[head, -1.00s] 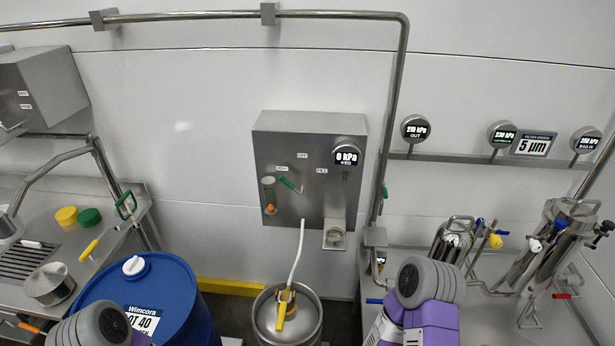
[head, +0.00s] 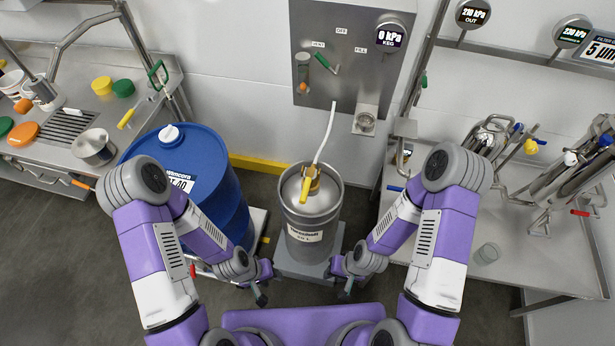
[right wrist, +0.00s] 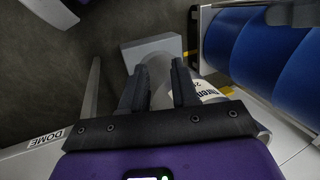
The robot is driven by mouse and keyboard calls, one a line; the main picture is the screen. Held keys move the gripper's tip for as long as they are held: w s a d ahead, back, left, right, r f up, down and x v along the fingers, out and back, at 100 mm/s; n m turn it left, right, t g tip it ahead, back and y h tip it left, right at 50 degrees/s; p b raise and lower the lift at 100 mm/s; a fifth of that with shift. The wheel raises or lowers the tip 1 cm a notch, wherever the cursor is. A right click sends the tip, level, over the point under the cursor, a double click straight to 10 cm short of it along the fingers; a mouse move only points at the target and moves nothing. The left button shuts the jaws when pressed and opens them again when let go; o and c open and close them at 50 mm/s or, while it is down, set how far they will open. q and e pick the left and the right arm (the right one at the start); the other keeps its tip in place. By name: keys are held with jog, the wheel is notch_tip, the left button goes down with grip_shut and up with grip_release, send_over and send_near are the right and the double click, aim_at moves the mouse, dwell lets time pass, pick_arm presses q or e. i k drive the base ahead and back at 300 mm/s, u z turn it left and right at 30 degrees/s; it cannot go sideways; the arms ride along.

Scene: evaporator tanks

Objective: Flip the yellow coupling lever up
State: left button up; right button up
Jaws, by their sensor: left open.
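The yellow coupling lever (head: 307,189) sits on top of the steel keg (head: 318,215). It slants down and toward me over the keg's top. A white hose (head: 325,135) rises from the coupling to the wall panel. My left gripper (head: 262,297) is open and empty, low in front of the keg's left side. My right gripper (head: 345,293) is low in front of the keg's right side. In the right wrist view its two fingers (right wrist: 158,72) stand apart with nothing held between them. Part of the keg shows behind them; the lever does not show there.
A blue drum (head: 212,190) stands left of the keg. The keg rests on a grey platform (head: 300,268). The wall panel (head: 345,75) above has a green handle and a gauge reading 0 kPa. Steel benches flank both sides. Open air surrounds the keg's top.

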aim_at(308, 182)
jog(key=z, duration=2.25)
jog(key=k, duration=1.15)
jog(key=u, duration=1.55)
jog(key=i, duration=0.5)
jog(key=u, duration=0.1)
